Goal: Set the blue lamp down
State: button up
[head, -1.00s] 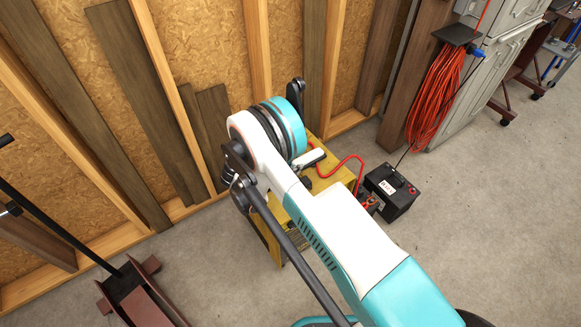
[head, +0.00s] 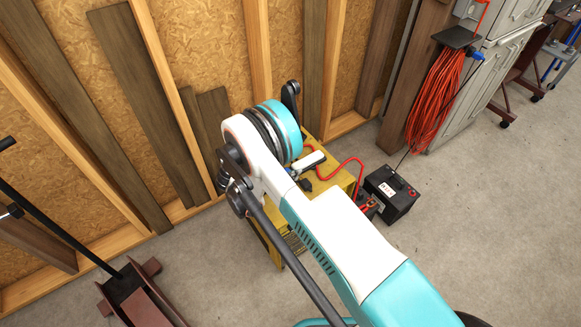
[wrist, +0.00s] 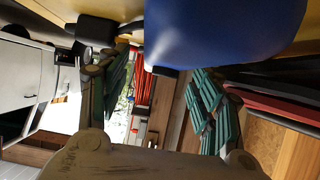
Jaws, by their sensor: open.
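In the wrist view a smooth blue object, which looks like the blue lamp (wrist: 222,28), fills the top middle, close to the camera. It is against a yellow surface at the top edge. My gripper (wrist: 160,88) shows its green-padded fingers spread apart, left and right below the blue body. I see no finger closed on it. In the head view my arm hides the lamp and the gripper. The yellow stand (head: 342,182) is partly visible behind and below the arm.
A black battery (head: 390,193) sits on the floor right of the stand, with a red cable (head: 350,163) running to it. A coiled orange cord (head: 436,100) hangs by a grey cabinet (head: 502,70). Planks lean on the wall. A dark red floor jack (head: 140,298) is at lower left.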

jog(key=p+v, duration=0.2)
jog(key=v, duration=0.8)
jog(key=shift+s+a+r+p, duration=0.1)
jog(key=shift+r+p, duration=0.05)
jog(key=shift+p, duration=0.2)
dwell(0.6)
